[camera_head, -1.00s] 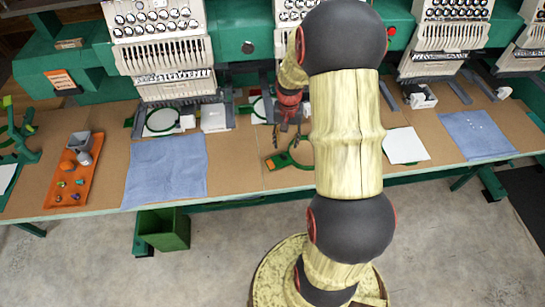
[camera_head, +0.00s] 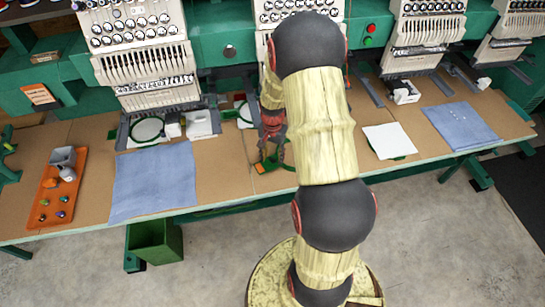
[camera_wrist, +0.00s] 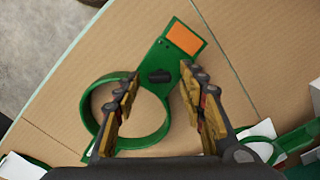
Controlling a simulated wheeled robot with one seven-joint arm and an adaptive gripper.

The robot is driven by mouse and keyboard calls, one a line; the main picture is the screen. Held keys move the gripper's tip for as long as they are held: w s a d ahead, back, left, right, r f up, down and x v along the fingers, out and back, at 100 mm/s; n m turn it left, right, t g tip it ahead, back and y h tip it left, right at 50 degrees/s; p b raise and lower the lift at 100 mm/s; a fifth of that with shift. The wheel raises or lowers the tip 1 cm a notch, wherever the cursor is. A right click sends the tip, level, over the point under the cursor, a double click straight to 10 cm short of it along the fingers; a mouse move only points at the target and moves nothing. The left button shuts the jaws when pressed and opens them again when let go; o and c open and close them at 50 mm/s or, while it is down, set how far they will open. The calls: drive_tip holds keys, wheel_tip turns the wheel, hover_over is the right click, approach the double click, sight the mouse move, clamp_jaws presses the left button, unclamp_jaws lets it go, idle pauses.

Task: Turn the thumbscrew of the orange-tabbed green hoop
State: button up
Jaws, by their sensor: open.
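The green hoop (camera_wrist: 94,94) lies flat on the brown tabletop in the wrist view. Its arm ends in an orange tab (camera_wrist: 183,38). A small dark thumbscrew (camera_wrist: 160,76) sits where the ring meets the arm. My gripper (camera_wrist: 161,78) is open, with one finger on each side of the thumbscrew and a gap to each. The left finger covers part of the ring's inside. In the head view my gripper (camera_head: 272,158) is over the hoop (camera_head: 263,166), which it partly hides.
A blue cloth (camera_head: 152,182) and an orange tray (camera_head: 57,198) with small items lie to the left. A white sheet (camera_head: 389,140) lies to the right. Embroidery machines (camera_head: 142,45) line the back. The table's front edge is close to the hoop.

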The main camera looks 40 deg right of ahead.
drive_tip(key=shift+f, duration=0.1)
drive_tip(key=shift+c, duration=0.9)
clamp_jaws()
